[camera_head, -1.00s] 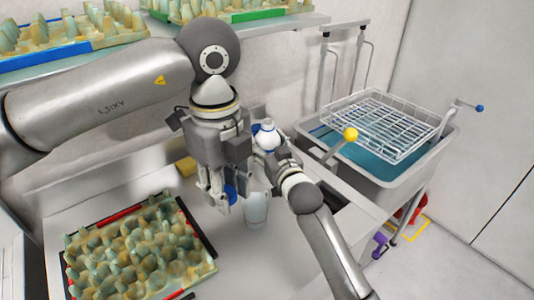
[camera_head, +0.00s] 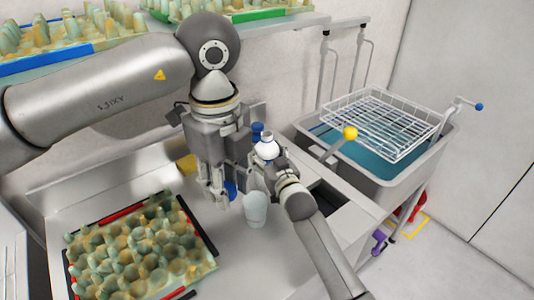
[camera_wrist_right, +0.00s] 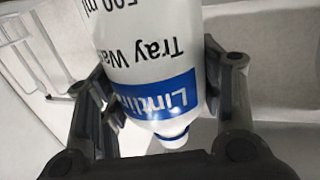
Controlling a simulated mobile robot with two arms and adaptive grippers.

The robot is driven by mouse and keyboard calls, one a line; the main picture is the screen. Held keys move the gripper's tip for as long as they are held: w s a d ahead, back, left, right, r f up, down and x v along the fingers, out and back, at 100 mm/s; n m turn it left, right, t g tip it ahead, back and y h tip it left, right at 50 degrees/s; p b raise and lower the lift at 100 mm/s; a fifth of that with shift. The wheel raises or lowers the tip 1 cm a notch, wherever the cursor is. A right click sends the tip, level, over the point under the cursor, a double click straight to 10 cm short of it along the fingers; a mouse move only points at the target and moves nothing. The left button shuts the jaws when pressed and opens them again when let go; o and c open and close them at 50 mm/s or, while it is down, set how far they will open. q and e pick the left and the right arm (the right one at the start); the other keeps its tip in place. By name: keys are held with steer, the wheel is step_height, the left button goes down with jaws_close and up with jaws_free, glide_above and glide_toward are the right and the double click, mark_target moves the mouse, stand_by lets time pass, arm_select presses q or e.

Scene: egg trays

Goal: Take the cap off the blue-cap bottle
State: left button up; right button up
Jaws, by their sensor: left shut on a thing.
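The white bottle (camera_head: 266,149) with a blue label is between the fingers of my right gripper (camera_head: 262,172). In the right wrist view the bottle (camera_wrist_right: 150,50) shows its label upside down; a finger lies along each side. Its narrow neck at the bottom of that view is mostly white with some blue at its base. My left gripper (camera_head: 221,196) points down, left of the bottle. It is shut on a small blue thing (camera_head: 229,190) that looks like the cap, apart from the bottle's neck. The fingers partly hide it.
An egg tray (camera_head: 140,250) lies on the table at front left. More trays stand on the shelf (camera_head: 280,22) behind. Another blue item (camera_head: 257,131) shows behind the bottle. A sink (camera_head: 390,172) with a wire rack (camera_head: 385,115) and a yellow-knobbed lever (camera_head: 350,133) is at right.

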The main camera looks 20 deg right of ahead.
steer(key=o, duration=0.5)
steer(key=shift+c, duration=0.2)
steer(key=shift+s+r, duration=0.1)
steer(key=shift+r, duration=0.05)
